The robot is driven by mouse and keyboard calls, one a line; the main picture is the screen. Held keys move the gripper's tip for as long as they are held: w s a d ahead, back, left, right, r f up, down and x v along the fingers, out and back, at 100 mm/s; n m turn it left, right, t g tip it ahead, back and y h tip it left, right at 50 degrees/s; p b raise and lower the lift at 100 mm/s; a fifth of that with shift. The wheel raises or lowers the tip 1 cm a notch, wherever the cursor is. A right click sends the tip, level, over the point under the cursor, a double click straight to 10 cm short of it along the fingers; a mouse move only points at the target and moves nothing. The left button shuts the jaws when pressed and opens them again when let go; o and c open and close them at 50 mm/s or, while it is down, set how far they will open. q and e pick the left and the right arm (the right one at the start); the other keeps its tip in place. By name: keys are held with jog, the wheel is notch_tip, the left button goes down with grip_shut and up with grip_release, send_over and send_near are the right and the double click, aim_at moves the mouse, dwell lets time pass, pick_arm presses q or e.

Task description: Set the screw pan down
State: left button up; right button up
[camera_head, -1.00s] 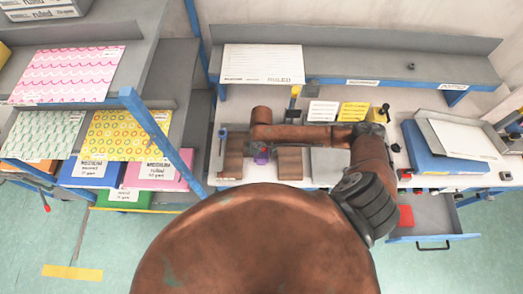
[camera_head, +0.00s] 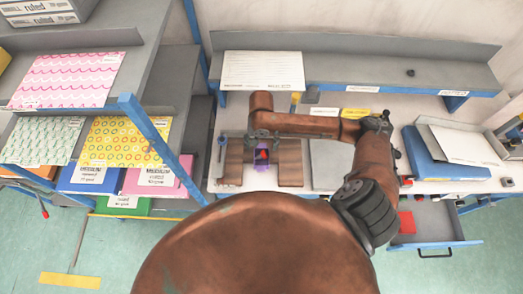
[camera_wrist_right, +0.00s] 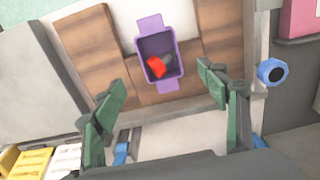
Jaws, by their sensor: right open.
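The screw pan (camera_head: 258,168) is a small purple open tray with two end tabs. It rests among brown wooden boards on the workbench. In the right wrist view the pan (camera_wrist_right: 146,43) holds a red piece (camera_wrist_right: 156,66) and a dark grey piece. My right gripper (camera_head: 263,141) is at the pan's far side in the head view and partly hides it. In the wrist view its two green fingers (camera_wrist_right: 163,97) are spread wide, apart from the pan, with nothing between them. My left gripper is not in view.
Wooden boards (camera_head: 290,167) flank the pan. A blue-handled tool (camera_head: 222,141) stands at the left; a grey plate (camera_head: 328,165) lies to the right. A raised grey shelf (camera_head: 390,77) runs behind. A blue binder (camera_head: 432,158) and open drawer (camera_head: 425,232) are at the right.

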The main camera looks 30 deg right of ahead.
jog(key=shift+o, duration=0.6)
jog(key=shift+r, duration=0.35)
jog(key=p, duration=0.3)
send_over(262, 148)
notch_tip(262, 148, down, 6)
jog(key=shift+w+r, duration=0.15)
jog(key=shift+r, duration=0.05)
notch_tip(262, 148, down, 6)
jog(key=shift+r+p, duration=0.1)
jog(key=shift+p, duration=0.25)
jog(key=c, duration=1.6)
jog(key=shift+r, duration=0.15)
